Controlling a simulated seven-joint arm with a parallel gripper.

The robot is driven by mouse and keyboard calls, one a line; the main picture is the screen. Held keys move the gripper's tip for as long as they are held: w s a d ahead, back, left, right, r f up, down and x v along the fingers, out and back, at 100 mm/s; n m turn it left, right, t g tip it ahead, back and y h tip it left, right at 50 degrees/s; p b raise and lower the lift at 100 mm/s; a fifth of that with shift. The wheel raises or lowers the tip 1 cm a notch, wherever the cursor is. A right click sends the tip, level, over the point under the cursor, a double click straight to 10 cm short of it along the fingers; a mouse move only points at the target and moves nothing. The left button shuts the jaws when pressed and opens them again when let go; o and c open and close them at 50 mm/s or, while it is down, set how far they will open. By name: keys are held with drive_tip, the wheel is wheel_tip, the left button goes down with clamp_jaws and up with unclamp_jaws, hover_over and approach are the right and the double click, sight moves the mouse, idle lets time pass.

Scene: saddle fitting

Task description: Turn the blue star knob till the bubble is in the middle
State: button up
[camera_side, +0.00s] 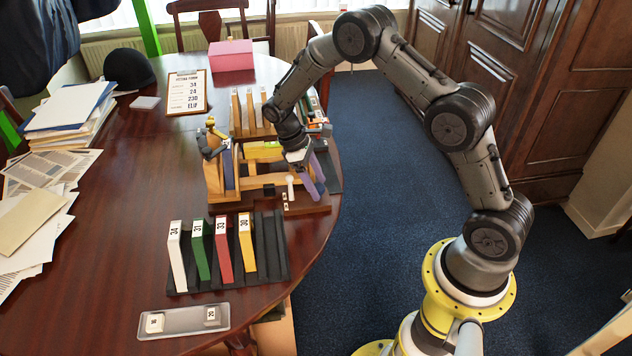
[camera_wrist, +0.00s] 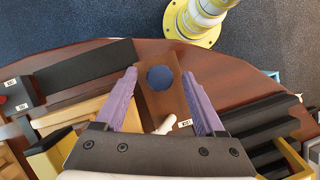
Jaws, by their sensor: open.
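The blue knob (camera_wrist: 160,77) shows in the wrist view as a dark blue round shape on a brown wooden block (camera_wrist: 168,103). Its star points are too small to make out. My gripper (camera_wrist: 159,76) is open, with one purple finger on each side of the knob and a visible gap to both. I cannot tell how far above the knob the fingertips are. In the side view my gripper (camera_side: 315,180) is at the right end of the wooden fixture (camera_side: 215,183), and the knob is hidden there. I cannot make out the bubble in either view.
A pale lever (camera_wrist: 165,126) stands close to the knob, near my gripper's palm. A black slotted rack (camera_side: 262,275) with several numbered plates stands in front of the fixture. A grey tray (camera_side: 185,321) lies at the table's near edge. A clipboard (camera_side: 187,93) and a pink box (camera_side: 232,55) are behind.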

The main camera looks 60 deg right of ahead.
clamp_jaws()
drive_tip(key=shift+m+y, duration=0.3)
drive_tip(key=shift+m, duration=0.5)
unclamp_jaws()
drive_tip(key=v, duration=1.3)
drive_tip(key=shift+w+r, duration=0.35)
